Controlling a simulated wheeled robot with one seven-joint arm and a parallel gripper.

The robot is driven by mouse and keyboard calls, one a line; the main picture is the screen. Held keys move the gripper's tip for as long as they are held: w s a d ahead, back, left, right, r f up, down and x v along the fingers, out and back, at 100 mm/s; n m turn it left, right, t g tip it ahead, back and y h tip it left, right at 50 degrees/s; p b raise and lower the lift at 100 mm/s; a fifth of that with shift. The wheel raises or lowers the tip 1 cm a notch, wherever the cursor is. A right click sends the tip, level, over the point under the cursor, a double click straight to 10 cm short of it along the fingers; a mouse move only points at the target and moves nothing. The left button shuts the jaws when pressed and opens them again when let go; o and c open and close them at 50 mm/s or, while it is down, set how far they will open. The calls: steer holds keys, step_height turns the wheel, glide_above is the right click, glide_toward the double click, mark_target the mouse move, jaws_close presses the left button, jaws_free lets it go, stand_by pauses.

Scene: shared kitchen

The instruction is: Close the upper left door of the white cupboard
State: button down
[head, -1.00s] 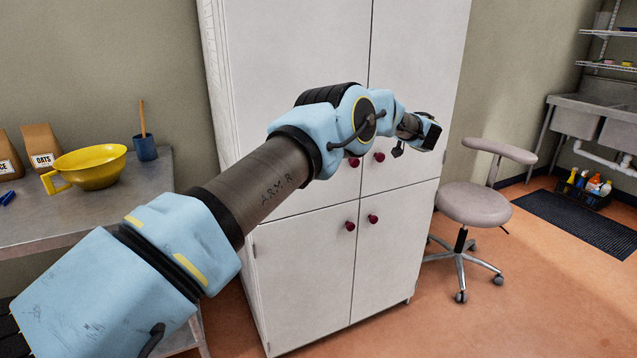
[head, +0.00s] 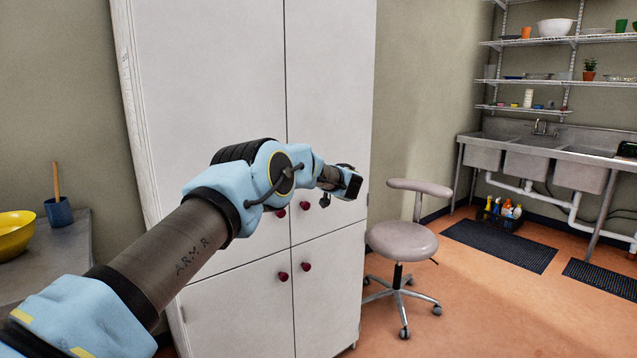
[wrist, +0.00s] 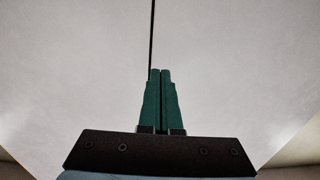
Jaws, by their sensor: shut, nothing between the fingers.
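The white cupboard (head: 327,80) stands in the middle of the head view. Its upper left door (head: 215,80) looks flush with the upper right door, with only a thin dark seam between them. The two upper red knobs show beside my arm, partly close to it; the left upper knob (head: 280,213) is just under the arm. My gripper (wrist: 160,72) is shut and empty, with its green fingers pointing at the white door fronts near the seam. In the head view its fingertips are hard to make out in front of the upper right door. I cannot tell whether they touch it.
A grey swivel chair (head: 402,243) stands close to the right of the cupboard. A counter (head: 66,245) with a yellow bowl (head: 14,232) is at the left. Open floor lies at the right front.

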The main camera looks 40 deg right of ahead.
steer(key=s+b, duration=0.4)
steer(key=s, duration=0.7)
steer(key=w+a+r+m+g+h, duration=0.1)
steer(key=w+a+r+m+h, duration=0.35)
steer(key=w+a, duration=0.55)
steer(key=w+a+f+g+h, duration=0.1)
steer(key=a+f+g, duration=0.2)
steer(key=a, duration=0.6)
steer(key=w+a+f+g, duration=0.1)
steer(key=a+f+g, duration=0.25)
steer(key=a, duration=0.55)
steer(key=s+a+f+g+y, duration=0.1)
steer(key=s+a+f, duration=0.25)
steer(key=a, duration=0.35)
steer(key=s+a+f+g+y, duration=0.1)
steer(key=s+a+f+g, duration=0.1)
steer(key=s+a, duration=0.3)
steer(key=s+a+f+g+y, duration=0.1)
steer(key=s+a+f, duration=0.15)
steer(key=a, duration=0.55)
steer(key=s+a+f+n+g+y, duration=0.2)
steer(key=s+a+g, duration=0.3)
steer(key=s+a, duration=0.8)
steer(key=s+f+n, duration=0.1)
steer(key=s, duration=0.2)
steer(key=shift+s+a+f, duration=0.15)
steer(key=shift+a+f, duration=0.05)
